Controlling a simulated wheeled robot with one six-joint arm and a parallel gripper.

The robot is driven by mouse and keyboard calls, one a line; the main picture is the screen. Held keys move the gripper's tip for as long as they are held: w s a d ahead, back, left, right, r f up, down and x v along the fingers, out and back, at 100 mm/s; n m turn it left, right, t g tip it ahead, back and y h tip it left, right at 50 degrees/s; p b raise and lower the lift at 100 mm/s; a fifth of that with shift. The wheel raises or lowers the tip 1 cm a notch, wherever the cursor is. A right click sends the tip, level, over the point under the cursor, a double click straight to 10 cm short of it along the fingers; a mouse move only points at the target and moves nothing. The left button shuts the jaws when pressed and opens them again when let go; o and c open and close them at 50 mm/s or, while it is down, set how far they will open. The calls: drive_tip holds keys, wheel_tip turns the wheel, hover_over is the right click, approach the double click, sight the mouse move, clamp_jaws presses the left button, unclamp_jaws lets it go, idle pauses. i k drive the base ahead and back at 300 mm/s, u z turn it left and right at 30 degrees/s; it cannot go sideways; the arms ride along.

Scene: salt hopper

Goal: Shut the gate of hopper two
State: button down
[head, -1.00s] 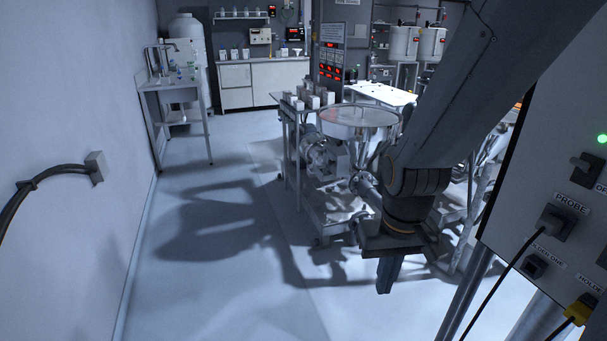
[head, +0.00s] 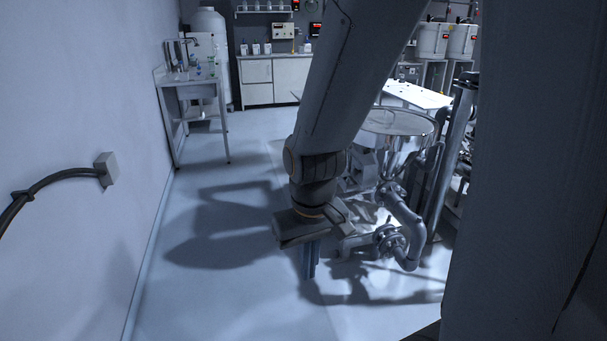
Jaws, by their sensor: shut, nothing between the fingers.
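A round steel hopper-like vessel (head: 410,150) with a wide open top stands right of the middle, partly hidden by my arm. Below it a bent steel pipe (head: 402,220) runs down to a fitting with a small handle (head: 386,238). I cannot tell whether this is hopper two, and no number or clearly marked gate can be made out. My gripper (head: 310,275) points down, with its fingers together and nothing between them. In the picture it is left of the pipe; I see no contact.
A wall with a cable box (head: 106,168) runs along the left. A sink table (head: 190,85) and white cabinets (head: 270,78) stand at the back. The floor (head: 230,290) at left and middle is clear.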

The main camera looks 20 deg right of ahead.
sight(343, 182)
drive_tip(key=z, duration=0.25)
drive_tip(key=i, duration=1.05)
drive_tip(key=z, duration=0.6)
